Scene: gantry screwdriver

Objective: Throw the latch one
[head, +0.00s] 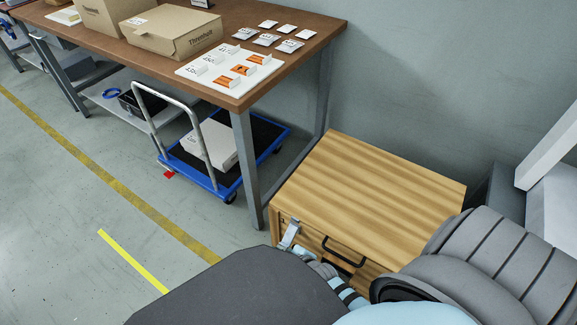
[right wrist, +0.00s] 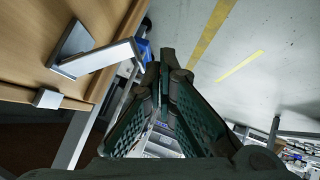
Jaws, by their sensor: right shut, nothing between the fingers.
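A wooden chest (head: 365,195) stands beside the workbench. A metal latch (head: 290,233) is near the left end of its front face, beside a black handle (head: 345,252). In the right wrist view the latch's plate (right wrist: 73,42) lies on the wood. Its bright arm (right wrist: 100,58) sticks out from the wood, apart from a small metal catch (right wrist: 47,98). My right gripper (right wrist: 165,62) is shut and empty, its fingertips a little beside the latch arm's free end; I cannot tell if they touch. In the head view my own body partly hides the chest's front. My left gripper is not in view.
A workbench (head: 285,30) with cardboard boxes (head: 170,30) and a white tray of cards (head: 195,72) stands behind the chest. A blue trolley (head: 215,185) sits under it. The floor to the left, with yellow lines (head: 130,200), is clear.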

